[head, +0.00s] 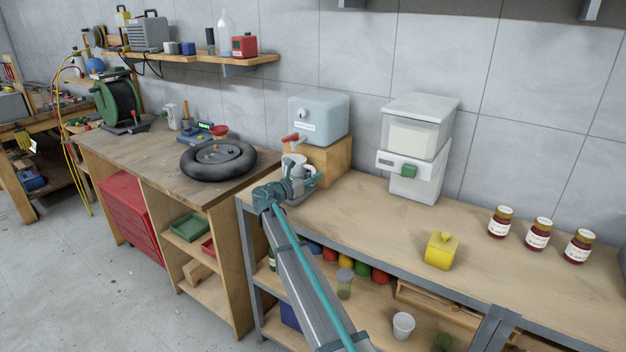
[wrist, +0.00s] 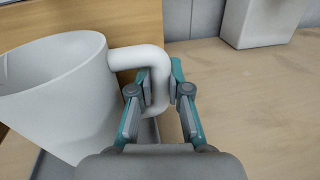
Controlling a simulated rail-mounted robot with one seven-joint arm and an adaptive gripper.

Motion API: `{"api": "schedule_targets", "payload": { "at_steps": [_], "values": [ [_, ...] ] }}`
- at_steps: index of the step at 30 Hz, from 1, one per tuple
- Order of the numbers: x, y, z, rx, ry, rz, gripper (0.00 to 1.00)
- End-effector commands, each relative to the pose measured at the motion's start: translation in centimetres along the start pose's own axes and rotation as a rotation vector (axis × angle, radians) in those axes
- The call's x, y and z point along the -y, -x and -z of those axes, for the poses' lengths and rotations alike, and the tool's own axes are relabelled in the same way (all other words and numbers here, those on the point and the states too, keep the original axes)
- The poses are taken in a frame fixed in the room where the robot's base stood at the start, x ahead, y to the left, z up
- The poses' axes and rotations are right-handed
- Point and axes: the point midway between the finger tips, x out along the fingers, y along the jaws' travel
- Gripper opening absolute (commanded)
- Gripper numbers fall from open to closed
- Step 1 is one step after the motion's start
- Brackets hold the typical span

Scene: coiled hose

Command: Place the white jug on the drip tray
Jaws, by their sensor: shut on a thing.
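The white jug (wrist: 60,95) fills the left of the wrist view, its open mouth facing up and slightly tilted in the picture. My gripper (wrist: 160,88) is shut on the jug's handle (wrist: 140,58), with one finger on each side. In the head view, my gripper (head: 306,180) and the jug (head: 294,163) are in front of the wooden block, below the red tap. The grey drip tray (head: 298,198) shows partly beneath them, and its edge shows in the wrist view (wrist: 152,134). The jug's base is hidden, so I cannot tell whether it touches the tray.
The pale blue dispenser (head: 318,118) with a red tap (head: 291,138) stands on the wooden block (head: 330,160) right behind the jug. A white dispenser (head: 415,150) stands to the right. The bench between is clear.

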Motion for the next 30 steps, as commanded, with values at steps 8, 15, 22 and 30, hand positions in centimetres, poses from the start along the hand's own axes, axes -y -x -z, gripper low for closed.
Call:
{"api": "schedule_targets", "payload": {
  "at_steps": [8,15,22,30],
  "values": [
    [0.0,0.0,1.3,0.000,-0.001,0.000,0.00],
    [0.0,0.0,1.7,0.000,-0.001,0.000,0.00],
    [0.0,0.0,1.6,0.000,-0.001,0.000,0.41],
    [0.0,0.0,1.4,0.000,-0.001,0.000,0.41]
  ]
}}
